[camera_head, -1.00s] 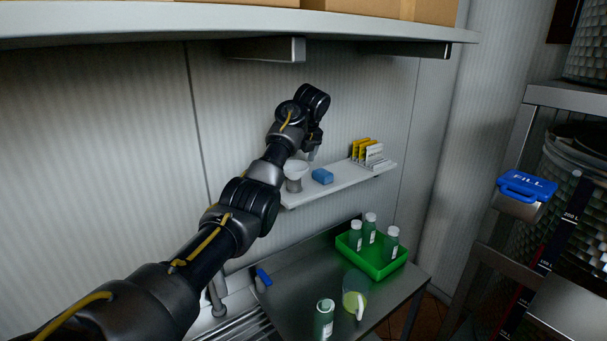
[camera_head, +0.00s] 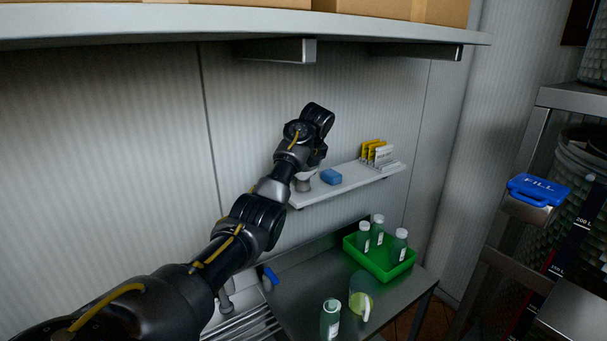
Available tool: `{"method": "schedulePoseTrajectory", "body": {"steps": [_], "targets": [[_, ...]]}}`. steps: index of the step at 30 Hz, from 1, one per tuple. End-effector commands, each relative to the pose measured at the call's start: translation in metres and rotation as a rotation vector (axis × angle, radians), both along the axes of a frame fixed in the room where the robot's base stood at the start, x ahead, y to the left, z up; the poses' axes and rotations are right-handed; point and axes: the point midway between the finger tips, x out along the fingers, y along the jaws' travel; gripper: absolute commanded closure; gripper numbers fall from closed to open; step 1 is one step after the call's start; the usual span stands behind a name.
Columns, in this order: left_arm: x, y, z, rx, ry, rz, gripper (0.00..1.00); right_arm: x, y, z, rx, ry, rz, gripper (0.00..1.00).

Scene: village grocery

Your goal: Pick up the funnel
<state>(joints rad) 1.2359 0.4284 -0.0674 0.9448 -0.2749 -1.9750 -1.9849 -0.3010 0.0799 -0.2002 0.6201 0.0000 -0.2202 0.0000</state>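The pale grey-white funnel (camera_head: 303,184) stands at the left end of the small wall shelf (camera_head: 345,186), partly hidden by my arm. My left gripper (camera_head: 313,163) is at the funnel, pointing down at its top. The fingers are small, dark and largely covered by the wrist, so I cannot tell whether they are open, shut or touching the funnel. My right gripper is out of view.
A blue block (camera_head: 330,176) lies close to the right of the funnel, with yellow and white packets (camera_head: 377,154) beyond. Below, a steel table holds a green tray (camera_head: 381,262) of bottles, a jug (camera_head: 361,299) and a bottle (camera_head: 330,318). A large shelf (camera_head: 240,22) hangs above.

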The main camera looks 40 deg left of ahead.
Motion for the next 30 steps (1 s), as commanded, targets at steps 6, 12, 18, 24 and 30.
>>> {"method": "schedulePoseTrajectory", "body": {"steps": [6, 12, 18, 24, 30], "targets": [[0.000, 0.000, -0.001, 0.000, 0.000, 0.000, 0.40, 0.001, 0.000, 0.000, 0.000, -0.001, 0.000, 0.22], [0.000, 0.000, 0.001, 0.000, 0.000, 0.000, 0.41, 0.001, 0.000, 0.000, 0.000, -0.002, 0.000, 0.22], [0.001, -0.001, 0.010, 0.000, -0.001, 0.000, 0.41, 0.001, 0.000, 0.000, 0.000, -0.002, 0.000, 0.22], [0.002, -0.002, 0.021, 0.000, -0.001, -0.003, 0.41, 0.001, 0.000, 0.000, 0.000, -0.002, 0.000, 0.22], [0.004, -0.007, 0.032, 0.000, -0.001, -0.009, 0.41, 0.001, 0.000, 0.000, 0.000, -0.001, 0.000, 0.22]]}}
